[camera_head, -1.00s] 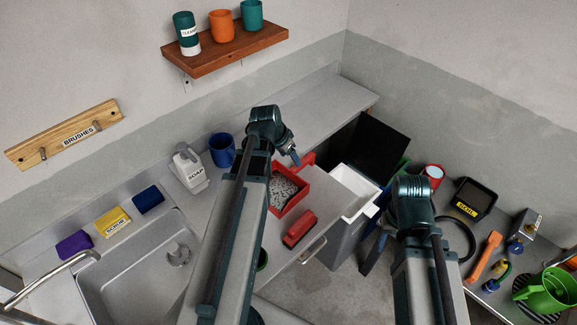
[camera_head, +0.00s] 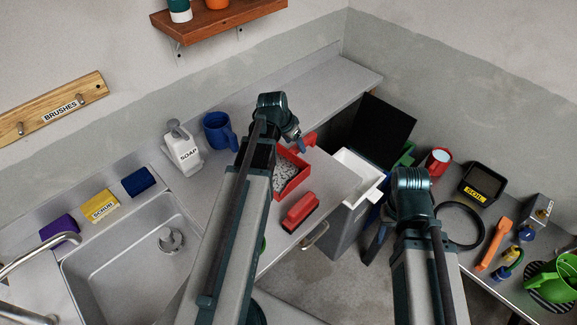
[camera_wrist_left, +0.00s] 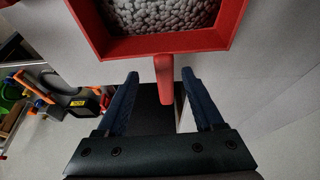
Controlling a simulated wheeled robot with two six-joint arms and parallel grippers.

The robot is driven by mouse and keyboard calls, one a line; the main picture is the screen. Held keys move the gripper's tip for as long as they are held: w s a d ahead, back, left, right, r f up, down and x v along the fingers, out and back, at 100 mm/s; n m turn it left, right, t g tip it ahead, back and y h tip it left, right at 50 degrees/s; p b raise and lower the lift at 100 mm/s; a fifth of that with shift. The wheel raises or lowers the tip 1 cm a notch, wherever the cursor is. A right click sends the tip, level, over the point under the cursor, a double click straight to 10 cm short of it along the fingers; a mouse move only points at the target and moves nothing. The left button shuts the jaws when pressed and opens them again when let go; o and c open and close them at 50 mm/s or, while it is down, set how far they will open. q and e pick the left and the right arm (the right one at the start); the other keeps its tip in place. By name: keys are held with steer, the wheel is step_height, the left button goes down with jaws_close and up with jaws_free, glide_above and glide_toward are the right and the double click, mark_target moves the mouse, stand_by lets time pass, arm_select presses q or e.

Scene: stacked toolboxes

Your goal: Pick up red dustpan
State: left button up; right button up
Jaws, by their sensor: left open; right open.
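The red dustpan (camera_head: 292,180) lies on the grey counter, filled with grey speckled bits; my left arm hides part of it in the head view. In the left wrist view its tray (camera_wrist_left: 225,38) is at the top and its short red handle (camera_wrist_left: 163,82) points toward my left gripper (camera_wrist_left: 160,74). The gripper's two dark fingers are open, one on each side of the handle, with gaps visible. In the head view my left gripper (camera_head: 297,141) is at the dustpan's far end. My right gripper (camera_head: 376,238) is open and apart from the dustpan, beside the grey bin.
A red brush (camera_head: 299,212) lies just in front of the dustpan. A grey bin with a white rim (camera_head: 348,163) stands right of the counter edge. A soap bottle (camera_head: 184,152) and blue mug (camera_head: 217,130) stand left. The sink (camera_head: 130,250) is at lower left.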

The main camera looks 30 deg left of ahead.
mark_target(296, 146)
arm_select(q)
steer(key=shift+w+f, duration=0.1)
steer(key=shift+f, duration=0.2)
steer(key=b+x, duration=0.4)
steer(key=x, duration=0.1)
steer(key=shift+w+a+b, duration=0.2)
steer(key=shift+b, duration=0.2)
jaws_close()
stand_by(1.1)
